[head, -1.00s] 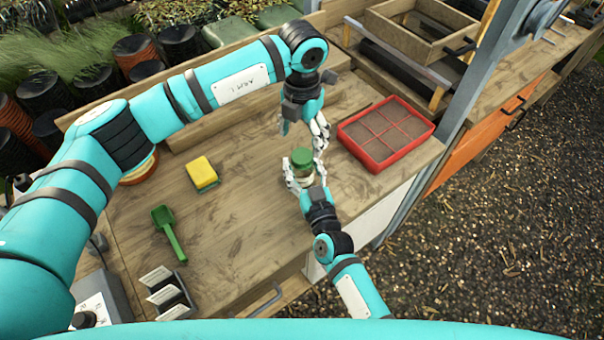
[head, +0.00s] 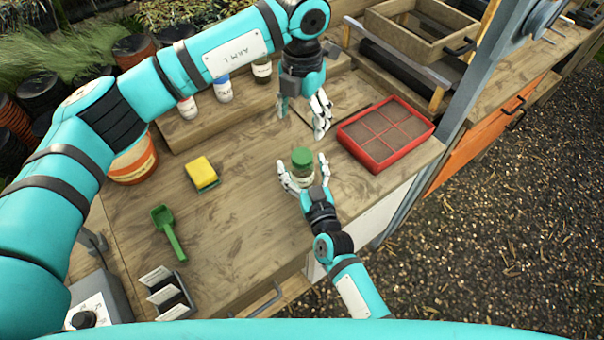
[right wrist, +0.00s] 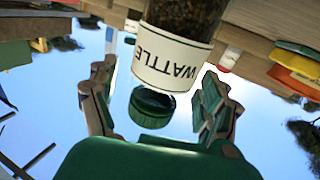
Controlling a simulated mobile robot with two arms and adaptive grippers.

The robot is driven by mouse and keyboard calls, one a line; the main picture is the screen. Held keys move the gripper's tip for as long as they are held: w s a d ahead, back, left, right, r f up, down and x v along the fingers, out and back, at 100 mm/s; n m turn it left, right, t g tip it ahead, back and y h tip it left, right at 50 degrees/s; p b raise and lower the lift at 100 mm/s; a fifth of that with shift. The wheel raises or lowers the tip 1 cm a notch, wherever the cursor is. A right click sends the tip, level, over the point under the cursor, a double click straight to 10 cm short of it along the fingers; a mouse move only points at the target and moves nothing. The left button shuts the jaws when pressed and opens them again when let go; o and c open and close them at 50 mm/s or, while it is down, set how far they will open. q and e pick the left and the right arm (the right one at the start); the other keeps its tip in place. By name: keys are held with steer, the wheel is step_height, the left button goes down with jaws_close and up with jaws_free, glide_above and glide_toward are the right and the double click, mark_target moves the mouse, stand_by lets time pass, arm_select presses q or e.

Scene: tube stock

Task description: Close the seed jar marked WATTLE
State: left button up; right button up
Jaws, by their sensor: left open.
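The WATTLE jar (right wrist: 172,62) has a white label and dark contents. In the head view it stands upright on the bench with its green lid (head: 302,157) on top. How tightly the lid sits cannot be told. The lid also shows in the right wrist view (right wrist: 152,107), where the picture is upside down. My right gripper (head: 304,172) is open, with its fingers on either side of the jar and gaps visible in the right wrist view (right wrist: 155,100). My left gripper (head: 322,118) is open and empty, above and behind the jar, apart from it.
A red divided tray (head: 372,164) lies right of the jar. A yellow sponge (head: 201,170) and green scoop (head: 168,232) lie left. Small jars (head: 223,89) stand on the back ledge. A card holder (head: 168,292) stands at the front left. The bench between scoop and jar is clear.

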steer(key=v, duration=1.2)
steer(key=shift+d, duration=0.1)
stand_by(0.4)
